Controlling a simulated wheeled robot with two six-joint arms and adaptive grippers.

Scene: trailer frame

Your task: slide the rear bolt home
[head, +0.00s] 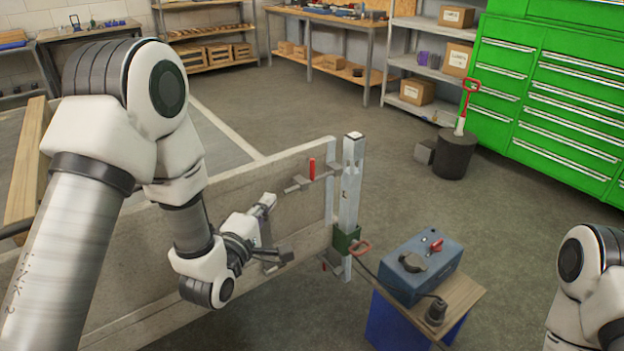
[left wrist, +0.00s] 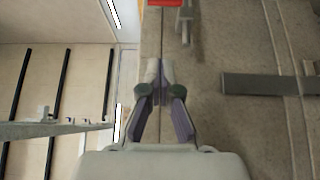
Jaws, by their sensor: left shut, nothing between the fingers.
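A bolt with an upright red handle (head: 312,168) is mounted on the grey side panel (head: 285,215), near its upper right corner beside the metal post (head: 350,190). I cannot tell how far its rod is engaged at the post. My left gripper (head: 268,203) is shut and empty, in front of the panel, below and left of the red handle and apart from it. In the left wrist view the closed fingertips (left wrist: 157,72) point toward a metal rod fitting (left wrist: 185,25) and a red part (left wrist: 165,3) at the top edge. My right gripper is out of view.
A green clamp piece (head: 346,238) with a red ring (head: 361,247) is on the post. A blue box (head: 420,268) stands on a small wooden-topped stand (head: 462,300) to the right.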

